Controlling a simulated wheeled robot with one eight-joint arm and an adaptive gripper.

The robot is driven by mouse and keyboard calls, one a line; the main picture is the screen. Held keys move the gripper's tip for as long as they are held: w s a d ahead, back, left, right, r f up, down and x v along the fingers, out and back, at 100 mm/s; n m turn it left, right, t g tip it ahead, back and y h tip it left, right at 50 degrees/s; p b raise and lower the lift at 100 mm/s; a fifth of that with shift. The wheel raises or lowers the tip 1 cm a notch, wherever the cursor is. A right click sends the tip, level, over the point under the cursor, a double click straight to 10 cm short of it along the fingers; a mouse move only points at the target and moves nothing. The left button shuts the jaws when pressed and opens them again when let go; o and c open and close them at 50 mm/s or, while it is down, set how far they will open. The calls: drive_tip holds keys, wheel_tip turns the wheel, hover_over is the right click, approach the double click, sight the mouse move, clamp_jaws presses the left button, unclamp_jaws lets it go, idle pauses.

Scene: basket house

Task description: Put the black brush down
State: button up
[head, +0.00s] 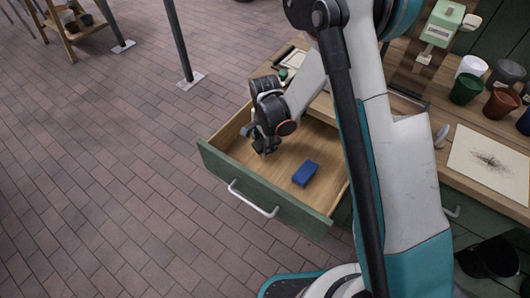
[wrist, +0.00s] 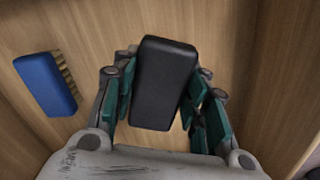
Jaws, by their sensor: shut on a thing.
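The black brush (wrist: 163,84) is between the green-padded fingers of my gripper (wrist: 160,100), which is shut on it in the wrist view. In the head view my gripper (head: 264,145) is inside the open drawer (head: 226,172), toward its left side. The brush is hard to make out there against the dark gripper. The wrist view shows the wooden drawer floor (wrist: 150,25) below the brush. I cannot tell whether the brush touches the floor.
A blue brush (head: 305,173) lies in the drawer, right of my gripper; it also shows in the wrist view (wrist: 45,84). Drawer walls stand close around. Several cups, including a green one (head: 466,88), and a sheet with a dark smudge (head: 489,160) are on the bench.

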wheel_tip(320, 180, down, 4)
drive_tip(key=shift+f+b, duration=0.2)
drive_tip(key=shift+b, duration=0.6)
drive_tip(key=shift+r, duration=0.1)
drive_tip(key=shift+s+f+b, duration=0.15)
drive_tip(key=shift+f+b, duration=0.2)
drive_tip(key=shift+b, duration=0.05)
drive_tip(key=shift+f, duration=0.15)
drive_tip(key=o, duration=1.1)
drive_tip(key=shift+o, duration=1)
drive_tip(key=shift+f, duration=0.15)
